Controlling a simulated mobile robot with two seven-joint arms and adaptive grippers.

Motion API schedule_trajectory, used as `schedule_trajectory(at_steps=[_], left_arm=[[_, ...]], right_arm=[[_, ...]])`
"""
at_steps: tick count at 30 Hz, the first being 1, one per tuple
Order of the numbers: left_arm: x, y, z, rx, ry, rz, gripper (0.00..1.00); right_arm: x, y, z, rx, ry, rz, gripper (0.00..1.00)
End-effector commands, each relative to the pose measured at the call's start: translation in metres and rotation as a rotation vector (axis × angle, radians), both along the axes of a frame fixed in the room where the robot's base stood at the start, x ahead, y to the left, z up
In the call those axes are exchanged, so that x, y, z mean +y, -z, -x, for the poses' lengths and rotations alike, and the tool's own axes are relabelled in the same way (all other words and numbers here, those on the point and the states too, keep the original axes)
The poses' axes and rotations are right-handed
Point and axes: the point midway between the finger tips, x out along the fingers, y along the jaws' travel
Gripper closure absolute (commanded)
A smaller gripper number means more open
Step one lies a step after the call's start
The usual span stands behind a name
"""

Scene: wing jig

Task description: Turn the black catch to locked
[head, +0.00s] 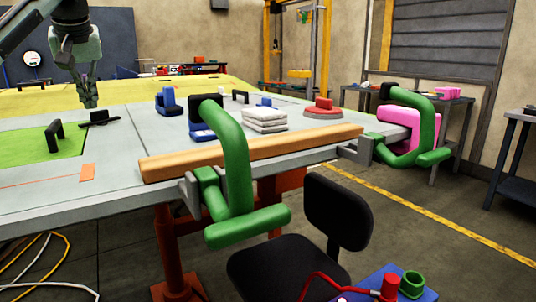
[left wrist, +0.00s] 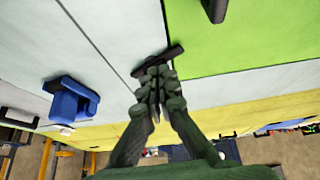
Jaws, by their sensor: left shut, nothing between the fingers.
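The black catch (head: 98,118) lies on the grey table top, just right of the green mat, in the head view. It is a small dark bar on a low base. In the left wrist view the black catch (left wrist: 160,60) runs slantwise just beyond my fingertips. My left gripper (head: 91,104) points down over the catch with its fingers closed together and empty. In the left wrist view my left gripper (left wrist: 157,86) has its tips at the catch's near side. I cannot tell whether they touch it. My right gripper is not in view.
A green mat (head: 30,155) with a black handle (head: 54,135) lies to the left. A blue block (head: 168,102) stands to the right. Green clamps (head: 235,160) and a wooden bar (head: 250,152) line the front edge. A black chair (head: 338,212) stands before the table.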

Motion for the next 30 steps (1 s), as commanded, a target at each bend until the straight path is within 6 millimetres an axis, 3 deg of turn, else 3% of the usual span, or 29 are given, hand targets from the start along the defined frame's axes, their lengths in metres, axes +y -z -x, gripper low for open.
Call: schedule_trajectory(at_steps=[1, 5, 21, 30], left_arm=[[-0.005, 0.029, -0.002, 0.033, 0.007, 0.001, 1.0], [-0.006, 0.029, 0.002, 0.033, 0.006, 0.001, 1.0], [-0.005, -0.032, 0.003, 0.028, 0.003, 0.002, 1.0], [-0.003, -0.04, 0.004, 0.028, 0.003, 0.001, 1.0]], right_arm=[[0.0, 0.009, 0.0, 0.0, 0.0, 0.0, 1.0], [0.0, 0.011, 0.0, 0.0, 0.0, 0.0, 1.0], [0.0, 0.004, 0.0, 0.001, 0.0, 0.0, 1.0], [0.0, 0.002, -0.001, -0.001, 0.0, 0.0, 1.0]])
